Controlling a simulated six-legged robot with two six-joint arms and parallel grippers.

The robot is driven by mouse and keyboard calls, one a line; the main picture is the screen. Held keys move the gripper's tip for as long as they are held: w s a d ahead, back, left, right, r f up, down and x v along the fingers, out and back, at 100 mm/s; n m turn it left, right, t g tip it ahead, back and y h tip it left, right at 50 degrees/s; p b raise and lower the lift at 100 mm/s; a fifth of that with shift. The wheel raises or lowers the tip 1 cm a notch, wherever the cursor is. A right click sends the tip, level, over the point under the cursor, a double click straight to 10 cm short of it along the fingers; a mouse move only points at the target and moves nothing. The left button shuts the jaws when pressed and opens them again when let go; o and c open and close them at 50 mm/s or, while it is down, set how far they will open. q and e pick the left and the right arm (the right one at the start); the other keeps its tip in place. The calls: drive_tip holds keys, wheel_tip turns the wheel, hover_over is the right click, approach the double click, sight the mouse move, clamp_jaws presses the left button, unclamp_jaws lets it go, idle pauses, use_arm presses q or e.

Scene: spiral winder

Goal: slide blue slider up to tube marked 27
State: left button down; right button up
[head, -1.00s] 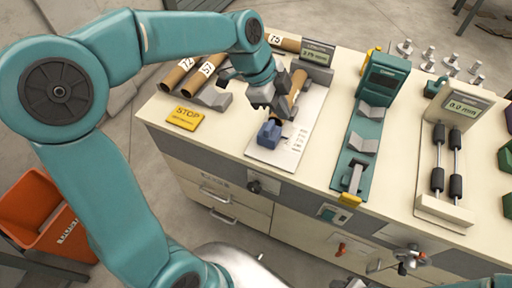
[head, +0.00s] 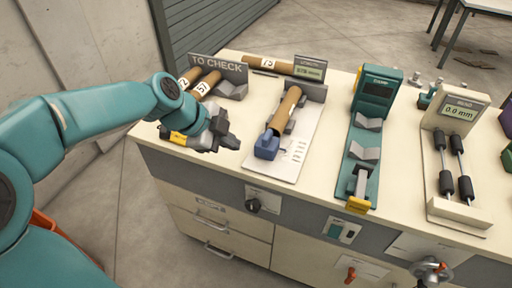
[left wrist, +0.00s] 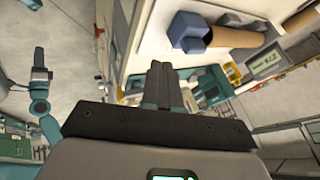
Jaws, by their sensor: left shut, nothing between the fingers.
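The blue slider (head: 267,146) sits at the near end of the white length gauge plate (head: 285,172). A brown tube (head: 287,108) lies on the gauge behind it, and its near end appears to meet the slider. I cannot read a number on this tube. My left gripper (head: 236,143) is shut and empty, apart from the slider and to its left, above the bench's front left part. In the left wrist view its shut fingers (left wrist: 167,85) point toward the slider (left wrist: 188,32) and tube (left wrist: 236,38). My right gripper is not in view.
Two marked tubes (head: 206,83) rest at the TO CHECK sign (head: 217,68), and another tube (head: 268,65) lies at the back. A small display (head: 309,71) stands behind the gauge. A teal device (head: 376,92) and a roller gauge (head: 455,165) stand to the right.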

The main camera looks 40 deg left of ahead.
sight(266, 150)
use_arm(q)
drive_tip(key=x, duration=0.3)
drive_tip(key=w+p+x, duration=0.1)
drive_tip(key=x, duration=0.2)
drive_tip(key=r+x, duration=0.1)
drive_tip(key=x, duration=0.2)
drive_tip(key=shift+w+a+p, duration=0.15)
drive_tip(key=shift+p, duration=0.2)
drive_tip(key=shift+w+a, duration=0.1)
drive_tip(key=shift+w, duration=0.3)
drive_tip(key=shift+w+a+f+p, duration=0.2)
drive_tip(key=shift+w+p, duration=0.1)
drive_tip(key=shift+w, duration=0.35)
drive_tip(key=shift+s+d, duration=0.1)
